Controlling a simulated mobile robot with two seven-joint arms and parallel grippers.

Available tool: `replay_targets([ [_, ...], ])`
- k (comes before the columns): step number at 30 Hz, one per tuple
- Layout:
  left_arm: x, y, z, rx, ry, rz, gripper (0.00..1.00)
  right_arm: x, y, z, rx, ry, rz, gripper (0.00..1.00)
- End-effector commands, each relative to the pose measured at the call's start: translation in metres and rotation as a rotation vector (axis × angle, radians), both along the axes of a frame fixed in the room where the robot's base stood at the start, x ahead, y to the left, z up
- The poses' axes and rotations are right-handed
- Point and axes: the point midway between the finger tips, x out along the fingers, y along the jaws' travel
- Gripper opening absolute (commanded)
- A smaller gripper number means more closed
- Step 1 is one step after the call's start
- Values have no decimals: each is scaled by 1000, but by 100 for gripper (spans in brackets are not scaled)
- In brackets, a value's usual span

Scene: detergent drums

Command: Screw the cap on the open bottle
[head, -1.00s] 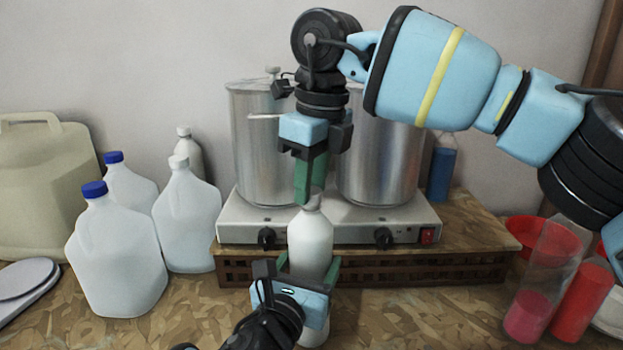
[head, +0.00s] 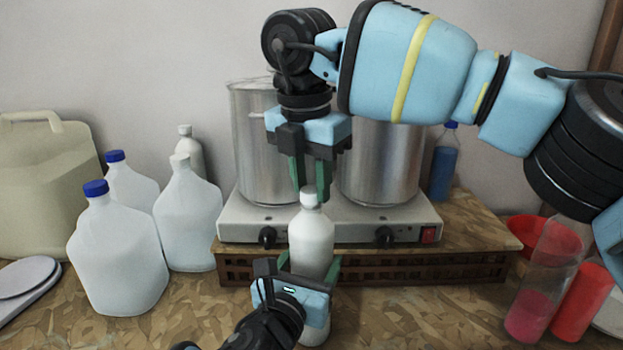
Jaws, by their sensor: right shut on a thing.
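A white bottle (head: 311,240) stands upright at the front middle of the bench. My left gripper (head: 308,272) comes in from below, with its green fingers on either side of the bottle's body, shut on it. My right gripper (head: 310,187) points straight down over the bottle, its two green fingers side by side at the bottle's top. It is shut on the white cap (head: 309,195), which sits at the mouth in line with the bottle. I cannot tell how far the cap sits on the thread.
A double hot plate (head: 285,228) with two steel pots (head: 380,165) stands behind on a low crate (head: 380,268). White jugs with caps (head: 118,260) stand left. A clear beaker (head: 545,270) and red containers (head: 582,300) stand right.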

Motion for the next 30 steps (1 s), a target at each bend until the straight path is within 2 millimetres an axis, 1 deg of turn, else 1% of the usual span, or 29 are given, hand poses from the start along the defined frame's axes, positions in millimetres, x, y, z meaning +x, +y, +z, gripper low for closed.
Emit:
replay_targets([
  [1,0,0,-1,1,2,0,2,0,0,1,0,-1,-85,9],
  [15,0,0,-1,1,2,0,2,2,1,0,1,-1,-929,9],
  [21,0,0,-1,1,3,0,2,2,0,0,1,0,-1239,9],
  [25,0,0,-1,1,3,0,2,2,0,0,1,-1,-1346,9],
  [30,0,0,-1,1,3,0,2,2,0,0,1,-2,-1378,9],
])
